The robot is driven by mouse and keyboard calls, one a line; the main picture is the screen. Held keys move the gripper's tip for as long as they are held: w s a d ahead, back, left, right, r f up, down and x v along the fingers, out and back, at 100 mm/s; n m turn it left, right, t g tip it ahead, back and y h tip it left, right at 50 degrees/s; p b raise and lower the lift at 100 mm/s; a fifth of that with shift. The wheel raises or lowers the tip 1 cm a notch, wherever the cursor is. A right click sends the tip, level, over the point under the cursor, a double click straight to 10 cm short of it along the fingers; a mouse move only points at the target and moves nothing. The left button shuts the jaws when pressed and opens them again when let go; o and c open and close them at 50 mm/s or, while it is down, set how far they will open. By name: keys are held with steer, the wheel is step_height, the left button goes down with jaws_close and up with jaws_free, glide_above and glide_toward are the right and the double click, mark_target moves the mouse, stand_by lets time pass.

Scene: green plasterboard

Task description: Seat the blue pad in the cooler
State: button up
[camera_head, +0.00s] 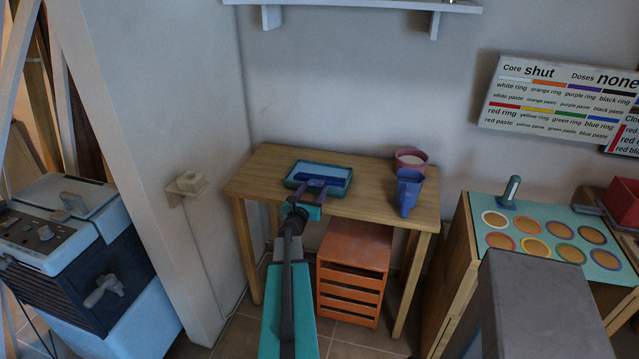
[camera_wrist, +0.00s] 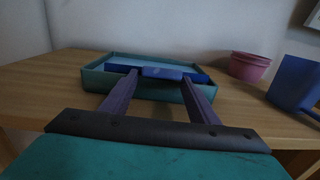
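The blue pad (camera_wrist: 100,73) is a dark blue slab with a paler top and a raised blue tab on its near side. It lies in a shallow teal tray (camera_head: 291,183) on the wooden table, and its far part is hard to make out. My gripper (camera_head: 316,188) reaches the tray's near side; in the wrist view my gripper (camera_wrist: 161,76) has its two purple fingers apart, with the tab between their tips. Whether they press on the tab is unclear. A dark box with a light blue lower part (camera_head: 130,318) stands at the left; I cannot tell if it is the cooler.
A pink pot (camera_head: 411,158) and a blue jug (camera_head: 408,190) stand on the wooden table (camera_head: 268,164), right of the tray. An orange crate unit (camera_head: 355,246) is beneath it. A white pillar separates the table from the left box. A teal-topped bench (camera_head: 478,205) is at right.

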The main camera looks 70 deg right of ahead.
steer(key=c, duration=0.8)
steer(key=shift+r, duration=0.2)
step_height(320, 180, up, 28)
steer(key=shift+f, duration=0.2)
stand_by(0.7)
